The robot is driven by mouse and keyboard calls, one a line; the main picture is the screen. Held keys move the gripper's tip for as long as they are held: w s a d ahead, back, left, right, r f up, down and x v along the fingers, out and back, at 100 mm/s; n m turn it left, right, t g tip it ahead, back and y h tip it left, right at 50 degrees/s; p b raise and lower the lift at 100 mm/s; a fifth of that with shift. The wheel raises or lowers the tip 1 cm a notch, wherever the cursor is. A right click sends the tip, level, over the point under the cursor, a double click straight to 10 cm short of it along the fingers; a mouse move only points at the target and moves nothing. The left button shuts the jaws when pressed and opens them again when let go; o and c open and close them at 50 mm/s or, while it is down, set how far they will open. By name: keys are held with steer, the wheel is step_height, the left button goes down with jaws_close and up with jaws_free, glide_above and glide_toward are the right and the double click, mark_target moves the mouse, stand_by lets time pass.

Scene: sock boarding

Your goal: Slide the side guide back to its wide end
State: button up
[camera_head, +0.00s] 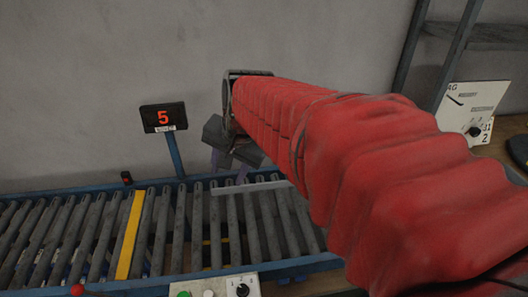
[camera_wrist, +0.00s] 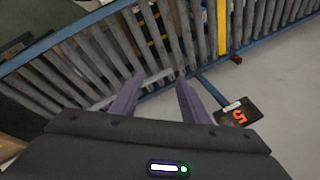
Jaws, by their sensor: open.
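The side guide appears to be a pale grey bar (camera_head: 250,187) lying lengthwise over the rollers, near the far rail in the head view. In the wrist view the pale bar (camera_wrist: 100,104) runs past my fingertips, and part of it is hidden behind the left finger. My gripper (camera_wrist: 160,80) is open, with two purple fingers spread and nothing visibly held between them. In the head view my gripper (camera_head: 222,158) is over the far side of the conveyor, just above the bar, partly hidden by my red-sleeved arm. I cannot tell whether the fingers touch the bar.
The roller conveyor has a blue far rail (camera_head: 80,188) and a yellow strip (camera_head: 130,235) across its rollers. A display reading 5 (camera_head: 163,117) stands on a blue post behind it. A control box with a dial (camera_head: 242,287) is at the near rail. A white dial panel (camera_head: 470,110) stands right.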

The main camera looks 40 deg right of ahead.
steer(key=w+d+f+m, duration=0.1)
steer(key=d+f+m, duration=0.3)
steer(key=d+m, duration=0.3)
steer(key=w+d+f+m, duration=0.1)
steer(key=d+f+m, duration=0.4)
steer(key=d, duration=1)
steer(key=w+d+f+m+y, duration=0.1)
steer(key=d+f+m, duration=0.4)
steer(key=d+m, duration=0.3)
steer(key=d, duration=0.3)
steer(key=shift+w+m, duration=0.2)
steer(key=shift+m, duration=0.2)
steer(key=x, duration=1.3)
steer(key=shift+w+f, duration=0.2)
steer(key=shift+f, duration=0.1)
steer(key=shift+a, duration=0.1)
jaws_close()
